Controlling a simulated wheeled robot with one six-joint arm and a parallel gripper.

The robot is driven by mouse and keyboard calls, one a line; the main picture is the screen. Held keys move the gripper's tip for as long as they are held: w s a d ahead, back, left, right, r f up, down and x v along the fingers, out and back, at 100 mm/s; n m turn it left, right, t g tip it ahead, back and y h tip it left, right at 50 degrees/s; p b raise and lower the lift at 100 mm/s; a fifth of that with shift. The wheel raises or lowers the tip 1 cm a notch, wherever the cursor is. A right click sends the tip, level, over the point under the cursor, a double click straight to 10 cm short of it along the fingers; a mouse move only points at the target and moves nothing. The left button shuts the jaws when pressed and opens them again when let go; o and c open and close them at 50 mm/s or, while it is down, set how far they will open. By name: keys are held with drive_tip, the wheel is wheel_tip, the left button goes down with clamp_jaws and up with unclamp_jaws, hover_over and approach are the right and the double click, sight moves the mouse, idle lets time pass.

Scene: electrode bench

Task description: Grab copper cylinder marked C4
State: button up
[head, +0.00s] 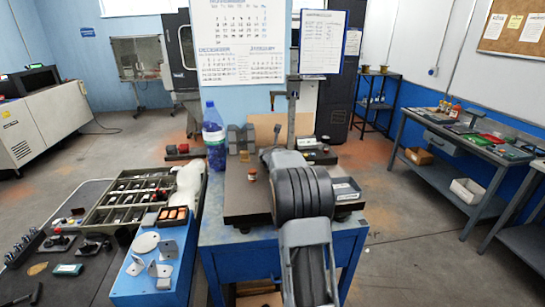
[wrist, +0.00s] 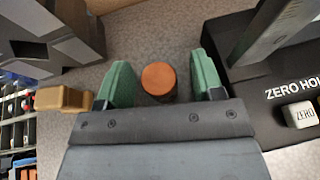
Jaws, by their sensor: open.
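In the wrist view, a copper cylinder (wrist: 158,79) stands upright on the grey plate, seen from above. My gripper (wrist: 160,78) is open, with one green finger on each side of the cylinder and a gap on both sides. No C4 mark is legible on its top. In the head view, a small copper-coloured cylinder with a pale band (head: 252,174) stands on the dark plate (head: 238,199), left of my arm. I cannot tell whether it is the same one. In the head view my arm hides the gripper's fingers.
A brass block (wrist: 65,99) is close left of the left finger, and dark V-shaped blocks (wrist: 50,35) stand beyond it. A black base marked ZERO HOLD (wrist: 275,95) is close on the right. In the head view, a tray of copper pieces (head: 172,217) and a water bottle (head: 214,137) are left.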

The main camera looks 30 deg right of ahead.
drive_tip(key=shift+c, duration=0.3)
drive_tip(key=c, duration=1)
clamp_jaws()
drive_tip(key=shift+r, duration=0.2)
